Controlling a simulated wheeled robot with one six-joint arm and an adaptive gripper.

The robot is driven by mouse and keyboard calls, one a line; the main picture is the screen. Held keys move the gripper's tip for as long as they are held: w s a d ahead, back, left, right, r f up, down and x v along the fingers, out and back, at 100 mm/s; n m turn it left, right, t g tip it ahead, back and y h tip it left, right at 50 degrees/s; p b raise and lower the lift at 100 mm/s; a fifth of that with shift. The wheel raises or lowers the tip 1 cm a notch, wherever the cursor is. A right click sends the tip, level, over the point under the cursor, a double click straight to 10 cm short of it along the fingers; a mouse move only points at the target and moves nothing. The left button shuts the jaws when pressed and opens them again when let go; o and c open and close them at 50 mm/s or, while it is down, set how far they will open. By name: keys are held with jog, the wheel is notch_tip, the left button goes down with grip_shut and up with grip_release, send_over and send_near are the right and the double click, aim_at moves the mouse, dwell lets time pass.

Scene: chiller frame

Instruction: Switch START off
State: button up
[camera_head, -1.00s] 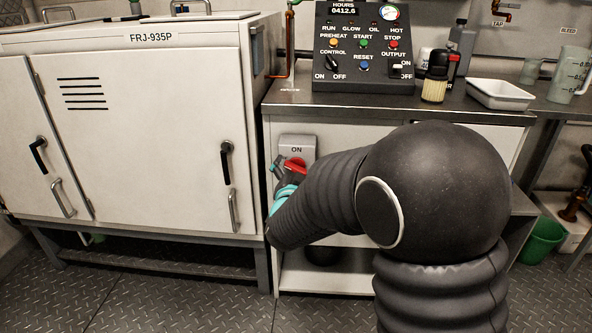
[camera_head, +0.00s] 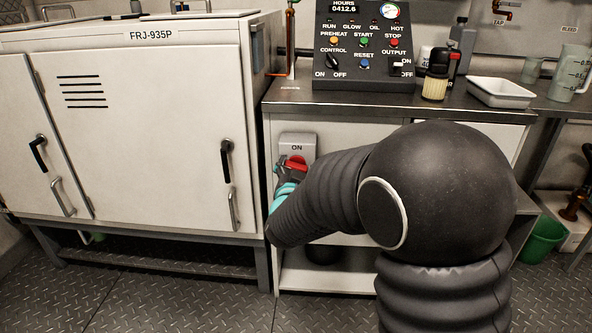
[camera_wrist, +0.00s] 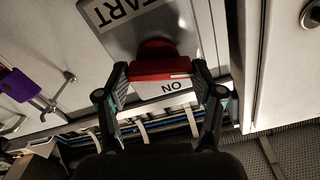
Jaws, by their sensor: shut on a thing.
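In the wrist view a partly cut-off START label (camera_wrist: 124,9) shows. The red handle (camera_wrist: 160,67) lies crosswise there, with a white mark near its right end, beside the upside-down ON label (camera_wrist: 173,87). My gripper (camera_wrist: 161,72) has one finger at each end of the handle and is shut on it. In the head view my gripper (camera_head: 283,175) is partly hidden by my arm.
A black control panel (camera_head: 364,75) with coloured buttons stands on the bench top above. A white chiller cabinet (camera_head: 160,120) with black handles is close on the left. A white tray (camera_head: 500,92) lies on the bench at right. A purple object (camera_wrist: 16,84) shows in the wrist view.

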jog(key=shift+a+n, duration=0.1)
jog(key=shift+n, duration=1.9)
jog(key=o, duration=1.1)
jog(key=shift+o, duration=0.2)
jog(key=s, duration=1.2)
jog(key=shift+a, duration=0.2)
